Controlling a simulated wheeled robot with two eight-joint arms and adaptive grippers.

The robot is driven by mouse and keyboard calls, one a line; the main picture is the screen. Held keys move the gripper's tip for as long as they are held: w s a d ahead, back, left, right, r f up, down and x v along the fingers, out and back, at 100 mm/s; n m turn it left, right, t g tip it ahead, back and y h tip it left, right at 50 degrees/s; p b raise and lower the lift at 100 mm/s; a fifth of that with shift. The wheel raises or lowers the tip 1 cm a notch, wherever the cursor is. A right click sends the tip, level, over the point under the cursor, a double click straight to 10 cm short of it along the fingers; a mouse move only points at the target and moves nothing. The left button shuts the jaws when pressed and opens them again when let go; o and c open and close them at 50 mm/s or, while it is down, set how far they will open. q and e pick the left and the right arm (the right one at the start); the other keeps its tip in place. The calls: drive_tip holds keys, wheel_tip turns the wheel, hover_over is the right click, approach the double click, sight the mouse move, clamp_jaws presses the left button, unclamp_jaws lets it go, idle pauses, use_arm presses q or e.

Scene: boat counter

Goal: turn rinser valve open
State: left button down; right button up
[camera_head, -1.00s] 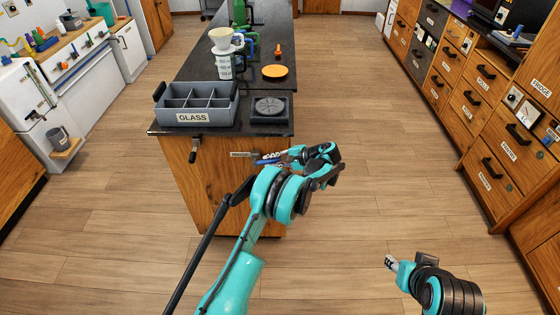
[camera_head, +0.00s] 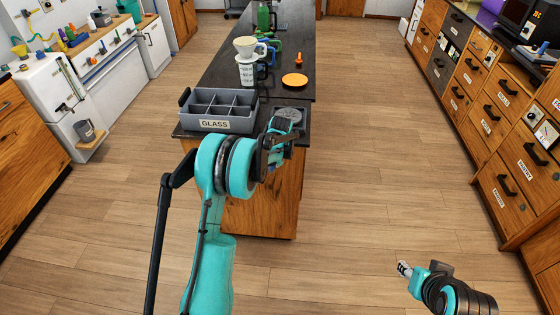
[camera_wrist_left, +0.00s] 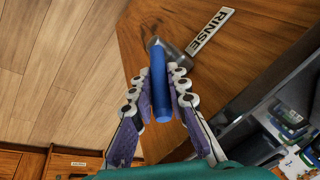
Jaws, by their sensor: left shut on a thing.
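The rinser valve shows in the left wrist view as a blue lever handle (camera_wrist_left: 159,90) on a grey metal fitting (camera_wrist_left: 172,55), beside a white RINSE label (camera_wrist_left: 211,32) on the counter's wooden face. My left gripper (camera_wrist_left: 160,78) is shut on the blue handle, one finger on each side. In the head view my left arm and gripper (camera_head: 282,132) hide the valve at the counter's front. The dark square rinser (camera_head: 292,114) is partly covered by that gripper. My right gripper (camera_head: 404,268) is over the floor at lower right, apart from everything; its jaw opening is unclear.
A grey divided GLASS crate (camera_head: 216,124) stands on the dark countertop's near left. Behind it are a white dripper (camera_head: 246,46) on a jug and an orange disc (camera_head: 294,80). Wooden drawers (camera_head: 500,170) line the right. Floor between is clear.

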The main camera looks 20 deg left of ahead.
use_arm(q)
drive_tip(key=shift+s+a+r+n+t+h, duration=0.15)
drive_tip(key=shift+a+t+h, duration=0.1)
drive_tip(key=shift+a+h, duration=0.5)
drive_tip(key=shift+s+a+f+n+t+h, duration=0.15)
drive_tip(key=shift+a+t+h, duration=0.15)
drive_tip(key=shift+h, duration=0.75)
drive_tip(key=shift+r, duration=0.1)
drive_tip(key=c, duration=1.5)
unclamp_jaws()
drive_tip(key=shift+a, duration=0.1)
drive_tip(key=shift+o, duration=0.2)
drive_tip(key=v, duration=1.2)
drive_tip(key=shift+a, duration=0.1)
